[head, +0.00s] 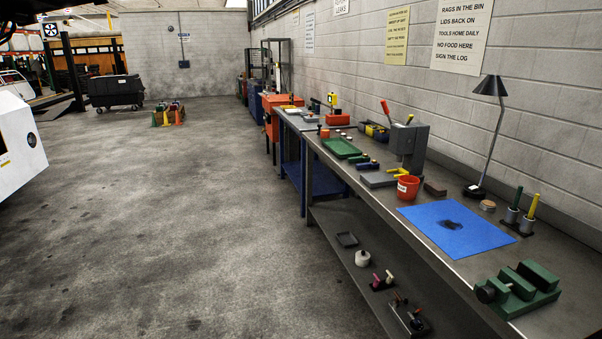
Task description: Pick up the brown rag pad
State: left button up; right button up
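A small dark brown flat pad (435,188), which looks like the brown rag pad, lies on the grey workbench (375,211) at the right. It sits just right of a red cup (408,187) and behind a blue mat (433,214). A dark patch (452,225) shows on the mat; I cannot tell if it is a stain or a thin object. Neither of my grippers is in view.
A black lamp (478,190), a green vise (518,288) and a grey press (409,147) stand on the bench. Upright green and yellow handles (520,212) are near the wall. The lower shelf (345,270) holds several small items. The floor (180,220) left of the bench is clear.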

aim_at(433, 187)
jog(key=i+j+z, duration=0.15)
jog(key=i, duration=0.4)
jog(key=i+z, duration=0.15)
jog(key=i, duration=0.4)
jog(key=i+j+z, duration=0.1)
jog(key=i+z, duration=0.15)
jog(key=z, duration=0.2)
jog(key=i+j+z, duration=0.2)
jog(key=z, duration=0.3)
jog(key=i+j+z, duration=0.25)
jog(key=z, duration=0.2)
jog(key=i+j+z, duration=0.1)
jog(key=j+z, duration=0.4)
jog(key=l, duration=0.1)
